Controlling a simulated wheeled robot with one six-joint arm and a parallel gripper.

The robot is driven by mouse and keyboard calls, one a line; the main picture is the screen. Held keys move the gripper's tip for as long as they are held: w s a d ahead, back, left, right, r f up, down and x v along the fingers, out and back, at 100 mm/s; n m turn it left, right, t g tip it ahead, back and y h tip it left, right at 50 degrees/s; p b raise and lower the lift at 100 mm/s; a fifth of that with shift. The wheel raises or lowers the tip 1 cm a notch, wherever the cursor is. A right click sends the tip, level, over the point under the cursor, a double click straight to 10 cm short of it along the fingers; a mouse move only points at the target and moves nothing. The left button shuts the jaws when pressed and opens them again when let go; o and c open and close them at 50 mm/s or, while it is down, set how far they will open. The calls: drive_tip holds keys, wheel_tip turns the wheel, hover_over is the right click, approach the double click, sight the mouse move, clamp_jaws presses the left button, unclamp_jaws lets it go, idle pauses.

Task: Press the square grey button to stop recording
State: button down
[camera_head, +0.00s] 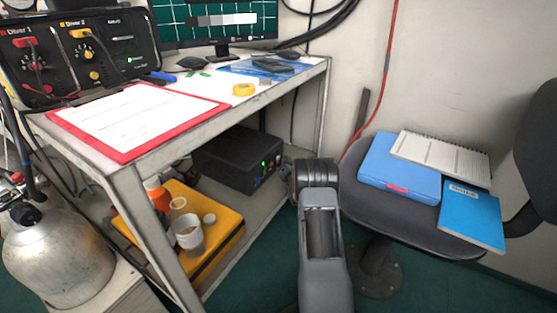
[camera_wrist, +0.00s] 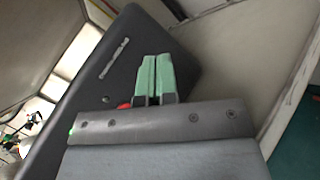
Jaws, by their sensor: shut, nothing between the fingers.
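A black box (camera_head: 240,158) with lit green lights on its front stands on the lower shelf under the table. I cannot make out a square grey button on it in the head view. In the wrist view my gripper (camera_wrist: 156,58) has its pale green fingers together, with nothing between them. The fingers are in front of a large dark box (camera_wrist: 185,72), which looks like the same one; I cannot tell whether they touch it. A red part (camera_wrist: 124,105) shows just left of the fingers, partly hidden by the gripper body. The square grey button is not visible in the wrist view.
The table (camera_head: 318,75) has a red clipboard (camera_head: 130,115), yellow tape (camera_head: 243,89) and a monitor (camera_head: 222,22). A yellow case (camera_head: 225,240) with cups is left of the black box. A chair (camera_head: 400,225) with blue folders is at right.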

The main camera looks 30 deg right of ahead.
drive_tip(key=shift+s+d, duration=0.1)
drive_tip(key=shift+s+d, duration=0.4)
drive_tip(key=shift+s, duration=0.3)
drive_tip(key=shift+s+d, duration=0.35)
drive_tip(key=shift+s, duration=0.4)
drive_tip(key=shift+s+d, duration=0.4)
drive_tip(key=shift+s, duration=0.3)
